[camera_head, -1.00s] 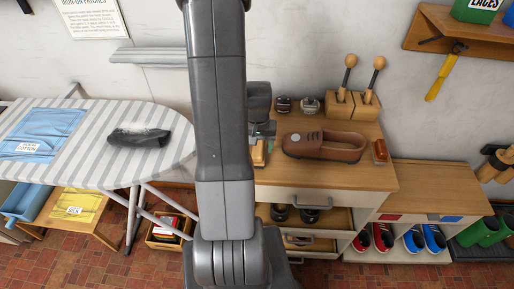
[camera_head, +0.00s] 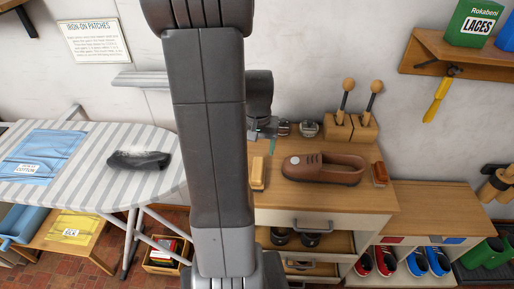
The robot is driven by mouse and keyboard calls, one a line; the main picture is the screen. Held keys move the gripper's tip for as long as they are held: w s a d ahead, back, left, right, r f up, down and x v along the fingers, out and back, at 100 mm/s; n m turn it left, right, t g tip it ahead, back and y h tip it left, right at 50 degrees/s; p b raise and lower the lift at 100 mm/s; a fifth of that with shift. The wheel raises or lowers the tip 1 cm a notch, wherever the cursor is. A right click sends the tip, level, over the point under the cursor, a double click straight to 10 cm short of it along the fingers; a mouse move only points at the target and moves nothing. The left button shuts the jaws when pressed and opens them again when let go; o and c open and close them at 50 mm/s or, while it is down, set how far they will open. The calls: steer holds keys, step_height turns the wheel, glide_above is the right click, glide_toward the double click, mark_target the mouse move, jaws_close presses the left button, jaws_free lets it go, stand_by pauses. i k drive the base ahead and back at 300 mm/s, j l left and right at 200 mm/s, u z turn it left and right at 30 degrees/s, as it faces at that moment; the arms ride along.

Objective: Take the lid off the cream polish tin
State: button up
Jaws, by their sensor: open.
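My gripper (camera_head: 266,133) is above the back left part of the wooden cabinet top (camera_head: 325,200), partly hidden behind my arm. Its jaws are open and nothing shows between them. Two small dark-and-silver round items, perhaps tins, stand by the wall; the left one (camera_head: 284,128) is close beside my gripper and the other (camera_head: 309,128) is further right. I cannot tell which, if either, is the cream polish tin, or make out a lid.
A brown shoe (camera_head: 322,168) lies on the cabinet top between a pale brush (camera_head: 258,172) and a reddish-brown brush (camera_head: 379,173). A wooden block with two handled tools (camera_head: 350,125) stands behind it. An ironing board (camera_head: 90,180) is at left.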

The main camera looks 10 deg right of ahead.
mark_target(308, 127)
steer(key=i+j+z, duration=0.1)
steer(key=z, duration=0.35)
steer(key=i+j+z, duration=0.1)
steer(key=j+z, duration=0.15)
steer(key=z, duration=0.2)
